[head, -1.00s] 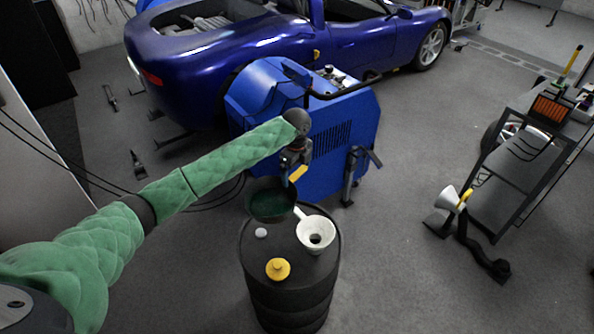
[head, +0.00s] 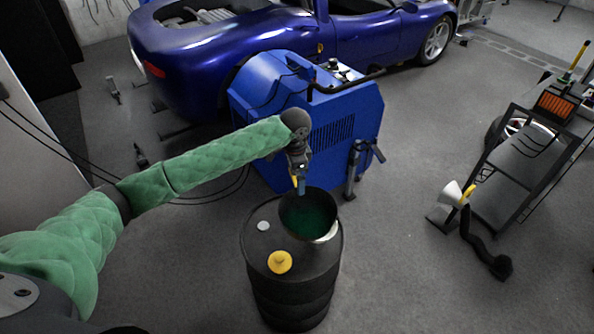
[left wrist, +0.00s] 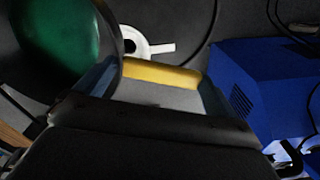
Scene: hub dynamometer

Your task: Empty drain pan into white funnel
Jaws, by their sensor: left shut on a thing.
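The drain pan (head: 309,214) is a dark round pan with green fluid in it. It is over the top of the black drum (head: 290,290) in the head view and fills the upper left of the left wrist view (left wrist: 62,40). Part of the funnel also shows past the pan in the left wrist view (left wrist: 138,43). My right gripper is not in view.
A yellow cap (head: 280,262) and a small grey cap (head: 263,226) sit on the drum top. A blue dynamometer machine (head: 300,120) stands close behind the drum. A dark cart (head: 530,150) stands at the right.

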